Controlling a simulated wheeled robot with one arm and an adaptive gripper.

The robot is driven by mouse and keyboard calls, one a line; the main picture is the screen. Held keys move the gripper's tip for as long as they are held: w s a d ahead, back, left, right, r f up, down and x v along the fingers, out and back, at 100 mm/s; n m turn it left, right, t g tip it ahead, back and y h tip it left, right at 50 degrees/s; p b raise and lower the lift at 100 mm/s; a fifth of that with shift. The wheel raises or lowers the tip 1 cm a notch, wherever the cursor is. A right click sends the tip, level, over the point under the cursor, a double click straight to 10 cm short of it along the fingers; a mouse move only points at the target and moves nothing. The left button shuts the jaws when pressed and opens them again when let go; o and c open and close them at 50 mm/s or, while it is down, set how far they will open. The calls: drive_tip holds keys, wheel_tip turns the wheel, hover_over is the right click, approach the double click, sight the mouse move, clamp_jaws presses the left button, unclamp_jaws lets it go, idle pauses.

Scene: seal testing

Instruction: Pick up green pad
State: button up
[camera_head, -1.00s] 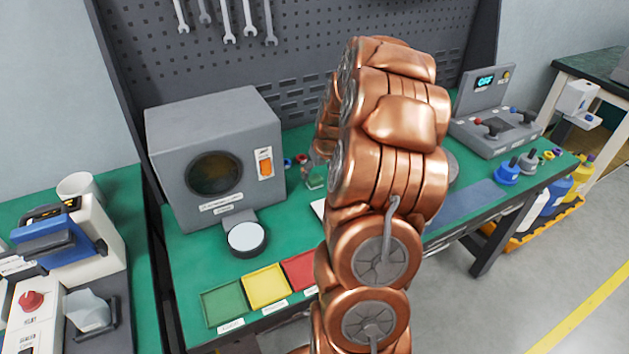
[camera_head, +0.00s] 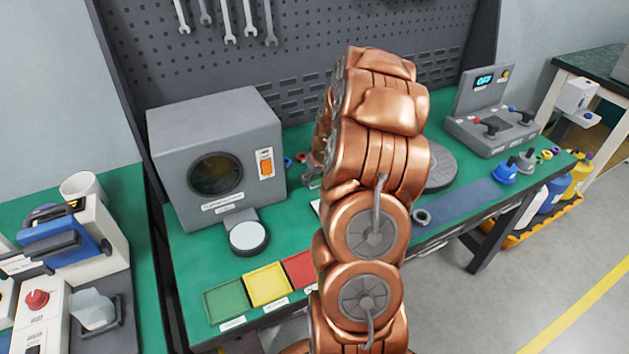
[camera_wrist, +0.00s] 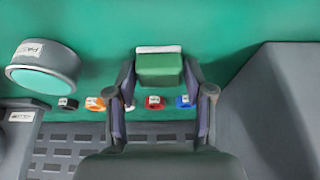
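A green pad (camera_wrist: 160,69), a small block with a white strip along one edge, shows in the wrist view. It sits between the two fingertips of my gripper (camera_wrist: 161,78). The fingers lie along its left and right sides with little or no gap, and I cannot tell whether they press on it. In the head view my copper arm hides most of the gripper and the pad.
A grey box with a round window (camera_head: 215,160) stands left of my arm; its side shows in the wrist view (camera_wrist: 275,110). A round grey device (camera_wrist: 42,68) is on the other side. Small coloured rings (camera_wrist: 153,102) lie near the pegboard. Green, yellow and red trays (camera_head: 267,285) line the front edge.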

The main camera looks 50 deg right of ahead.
sight(316, 178)
drive_tip(key=c, duration=0.7)
drive_tip(key=shift+r+b, duration=0.85)
drive_tip(key=shift+r, duration=1)
drive_tip(key=s+a+b, duration=0.1)
drive_tip(key=s, duration=0.4)
drive_tip(key=s+a+r+b, duration=0.1)
drive_tip(key=s, duration=0.4)
drive_tip(key=s+a+b, duration=0.1)
drive_tip(key=s+a, duration=0.1)
drive_tip(key=s, duration=0.3)
drive_tip(key=shift+s+a+r+b, duration=0.15)
drive_tip(key=shift+s+b, duration=0.1)
drive_tip(key=shift+b, duration=0.15)
